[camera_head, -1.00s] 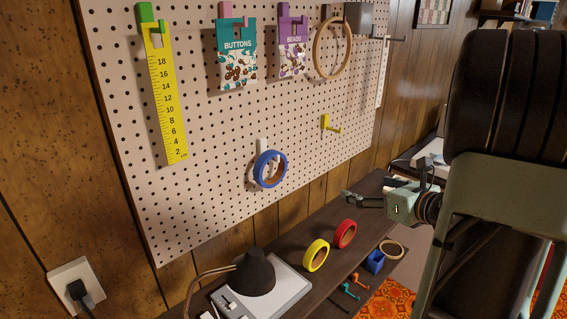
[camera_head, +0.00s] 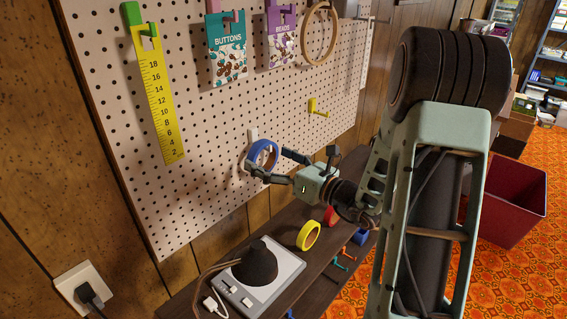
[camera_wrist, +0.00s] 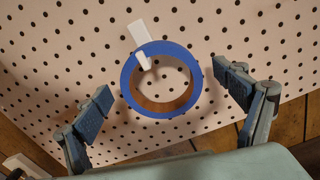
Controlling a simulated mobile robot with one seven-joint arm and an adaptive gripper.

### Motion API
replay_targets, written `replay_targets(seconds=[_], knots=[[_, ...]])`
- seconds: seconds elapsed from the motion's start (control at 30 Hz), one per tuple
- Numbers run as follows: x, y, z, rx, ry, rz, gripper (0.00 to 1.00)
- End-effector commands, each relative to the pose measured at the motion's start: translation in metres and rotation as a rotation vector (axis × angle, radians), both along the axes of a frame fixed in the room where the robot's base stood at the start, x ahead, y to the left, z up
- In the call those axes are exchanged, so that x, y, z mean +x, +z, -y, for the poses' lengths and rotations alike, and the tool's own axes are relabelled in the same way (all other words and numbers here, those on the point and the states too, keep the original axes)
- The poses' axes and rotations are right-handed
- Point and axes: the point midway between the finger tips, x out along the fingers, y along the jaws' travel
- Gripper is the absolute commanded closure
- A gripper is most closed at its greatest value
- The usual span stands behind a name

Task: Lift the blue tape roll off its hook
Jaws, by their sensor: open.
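The blue tape roll (camera_head: 263,153) hangs on a white hook (camera_head: 253,134) on the pegboard. In the wrist view the roll (camera_wrist: 183,105) lies between my spread fingers, and the white hook (camera_wrist: 139,35) passes into its opening at the top. My gripper (camera_head: 264,164) is open at the roll, one finger to each side. In the wrist view there is a gap between each fingertip and the roll, so my gripper (camera_wrist: 168,93) holds nothing. The lower rim of the roll is partly covered by a finger in the head view.
The pegboard (camera_head: 200,130) also bears a yellow ruler (camera_head: 160,100), a buttons packet (camera_head: 227,50), a beads packet (camera_head: 282,38), a wooden hoop (camera_head: 306,50) and an empty yellow hook (camera_head: 317,108).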

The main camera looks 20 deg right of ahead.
Motion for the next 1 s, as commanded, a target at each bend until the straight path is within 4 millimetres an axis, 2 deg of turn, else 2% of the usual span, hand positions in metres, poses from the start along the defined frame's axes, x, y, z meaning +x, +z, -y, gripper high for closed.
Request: replay_targets(seconds=[0.2,0.57,0.9,0.97,1.0], knots=[[0.019,0.001,-0.013,0.0,0.001,0.0,0.1],[0.022,0.0,-0.014,0.0,0.0,0.0,0.11],[0.022,0.0,-0.014,0.0,0.0,0.0,0.49],[0.022,0.0,-0.014,0.0,0.0,0.0,0.55],[0.022,0.0,-0.014,0.001,0.0,0.001,0.56]])
